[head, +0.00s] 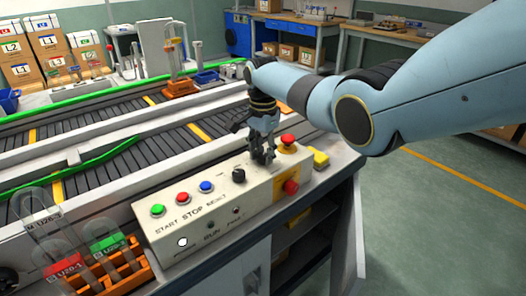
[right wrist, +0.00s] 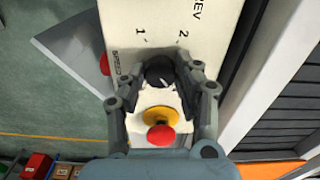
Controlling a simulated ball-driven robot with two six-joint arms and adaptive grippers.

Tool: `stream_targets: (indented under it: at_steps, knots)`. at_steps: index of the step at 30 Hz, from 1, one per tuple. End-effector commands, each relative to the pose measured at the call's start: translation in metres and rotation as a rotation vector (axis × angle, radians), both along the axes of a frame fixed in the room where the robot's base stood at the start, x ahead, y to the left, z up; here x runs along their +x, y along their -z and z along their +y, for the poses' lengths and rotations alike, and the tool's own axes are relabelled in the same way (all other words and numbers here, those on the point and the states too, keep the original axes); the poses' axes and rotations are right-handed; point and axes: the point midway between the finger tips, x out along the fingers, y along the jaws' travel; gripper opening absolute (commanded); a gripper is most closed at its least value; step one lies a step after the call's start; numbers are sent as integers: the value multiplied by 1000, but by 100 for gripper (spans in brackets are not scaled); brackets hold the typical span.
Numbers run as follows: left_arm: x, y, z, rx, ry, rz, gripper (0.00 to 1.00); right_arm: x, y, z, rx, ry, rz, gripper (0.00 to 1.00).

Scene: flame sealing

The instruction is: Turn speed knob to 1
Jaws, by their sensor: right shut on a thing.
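The cream control box (head: 212,222) stands at the front edge of the bench. My right gripper (head: 263,158) points down at its right part, beside the emergency button. In the right wrist view the dark speed knob (right wrist: 158,75) sits between the fingertips of my right gripper (right wrist: 160,72). The fingers are shut on it from both sides. The printed marks 1 and 2 and the word SPEED show around the knob. A small light mark shows on the knob; which number it points to I cannot tell. In the head view my gripper hides the knob. My left gripper is out of view.
A red emergency button (head: 288,140) on a yellow base is close by; it also shows in the wrist view (right wrist: 160,135). Another black knob (head: 239,175) and green, red and blue buttons lie left. An orange rack (head: 122,272) stands at the front left. Conveyors run behind.

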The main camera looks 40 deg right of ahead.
Motion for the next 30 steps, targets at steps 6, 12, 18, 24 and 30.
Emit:
stream_targets:
  at_steps: [6,12,18,24,30]
  knots:
    - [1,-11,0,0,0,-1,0,0,-2,0,0,-161,-1,0]
    - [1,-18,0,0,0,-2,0,0,-2,0,-1,-350,-1,0]
    - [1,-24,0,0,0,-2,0,1,-2,0,-1,-540,-1,0]
    - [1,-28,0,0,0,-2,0,1,-2,0,-1,-730,-1,0]
    - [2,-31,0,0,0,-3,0,1,-1,0,-1,-921,-1,0]
